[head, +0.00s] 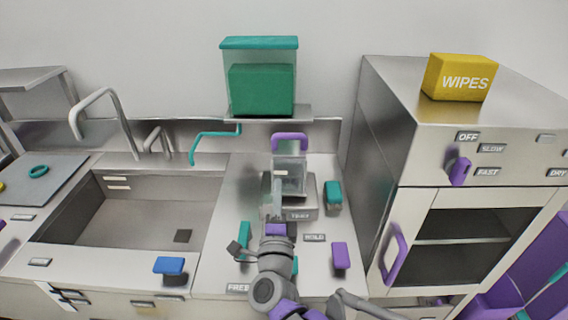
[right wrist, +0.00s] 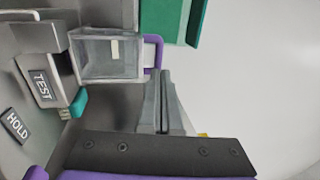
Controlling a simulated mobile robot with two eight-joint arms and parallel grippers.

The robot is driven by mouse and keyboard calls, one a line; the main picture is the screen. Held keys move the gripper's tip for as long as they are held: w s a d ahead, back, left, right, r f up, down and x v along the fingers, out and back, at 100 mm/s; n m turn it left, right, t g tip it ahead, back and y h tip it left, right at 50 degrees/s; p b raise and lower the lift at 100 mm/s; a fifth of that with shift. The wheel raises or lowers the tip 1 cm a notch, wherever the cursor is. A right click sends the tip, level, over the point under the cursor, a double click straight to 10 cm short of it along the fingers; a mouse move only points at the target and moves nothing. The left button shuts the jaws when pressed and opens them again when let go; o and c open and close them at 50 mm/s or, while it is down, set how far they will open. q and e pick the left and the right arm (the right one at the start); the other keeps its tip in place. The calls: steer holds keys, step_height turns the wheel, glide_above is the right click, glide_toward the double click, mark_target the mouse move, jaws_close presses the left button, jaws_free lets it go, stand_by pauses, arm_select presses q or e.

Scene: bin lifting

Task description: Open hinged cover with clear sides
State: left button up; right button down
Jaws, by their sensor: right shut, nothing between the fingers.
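The cover with clear sides (head: 289,176) is on the small metal unit labelled TEST (head: 300,215) on the counter. A purple handle (head: 290,137) shows at its far upper end. In the right wrist view the clear cover (right wrist: 106,56) is left of centre, with the purple handle (right wrist: 158,50) at its right edge. My right gripper (head: 271,198) is in front of the cover in the head view. In the right wrist view its fingers (right wrist: 165,74) are together and empty, with their tips close to the handle. Whether they touch it I cannot tell. My left gripper is not in view.
A clear bin with a teal lid and green contents (head: 261,88) stands on the shelf behind. A sink (head: 140,215) is to the left. A metal cabinet (head: 385,130) with a yellow WIPES box (head: 460,78) on top stands to the right. Teal and purple handles (head: 340,255) flank the unit.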

mark_target(280, 138)
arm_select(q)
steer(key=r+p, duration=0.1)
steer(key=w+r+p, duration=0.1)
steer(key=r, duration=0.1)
arm_select(e)
steer(key=w+r, duration=0.1)
steer(key=w, duration=0.8)
steer(key=w+r, duration=0.1)
steer(key=w, duration=0.3)
steer(key=shift+w+r, duration=0.35)
steer(key=shift+w, duration=0.05)
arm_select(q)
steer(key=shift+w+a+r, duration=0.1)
arm_select(e)
steer(key=shift+r, duration=0.15)
